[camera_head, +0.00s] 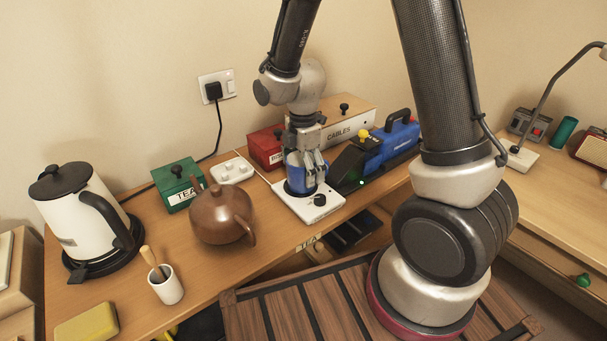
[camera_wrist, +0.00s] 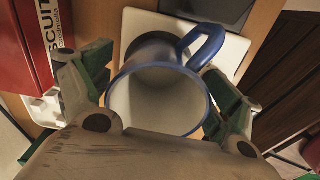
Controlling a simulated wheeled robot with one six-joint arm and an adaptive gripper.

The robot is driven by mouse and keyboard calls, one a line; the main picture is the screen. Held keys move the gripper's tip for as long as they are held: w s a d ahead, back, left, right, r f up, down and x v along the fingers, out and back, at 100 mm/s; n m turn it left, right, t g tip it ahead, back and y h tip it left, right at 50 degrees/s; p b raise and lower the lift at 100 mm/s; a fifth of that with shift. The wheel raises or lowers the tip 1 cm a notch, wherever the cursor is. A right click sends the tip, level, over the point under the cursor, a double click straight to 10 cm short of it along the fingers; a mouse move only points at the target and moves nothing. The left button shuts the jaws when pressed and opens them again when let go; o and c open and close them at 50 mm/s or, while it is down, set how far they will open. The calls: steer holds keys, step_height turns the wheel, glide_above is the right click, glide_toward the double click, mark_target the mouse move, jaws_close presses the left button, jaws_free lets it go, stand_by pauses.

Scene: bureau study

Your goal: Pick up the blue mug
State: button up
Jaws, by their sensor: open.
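The blue mug (camera_head: 296,180) stands upright on a white square plate with a dark knob (camera_head: 318,210), and my gripper hides part of it in the head view. In the wrist view the mug (camera_wrist: 160,97) shows a white inside, a blue rim and a blue handle pointing to the upper right. My gripper (camera_head: 309,163) is directly above and around the mug. In the wrist view its two fingers (camera_wrist: 158,95) are spread, one on each side of the mug. I cannot tell whether either finger touches it.
A brown teapot (camera_head: 221,214), a green tea box (camera_head: 179,186) and a white kettle (camera_head: 82,218) stand to the left. A red box (camera_head: 266,147) and a cables box (camera_head: 345,122) are behind.

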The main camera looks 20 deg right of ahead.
steer(key=shift+f, duration=0.75)
steer(key=c, duration=1.1)
steer(key=shift+c, duration=0.2)
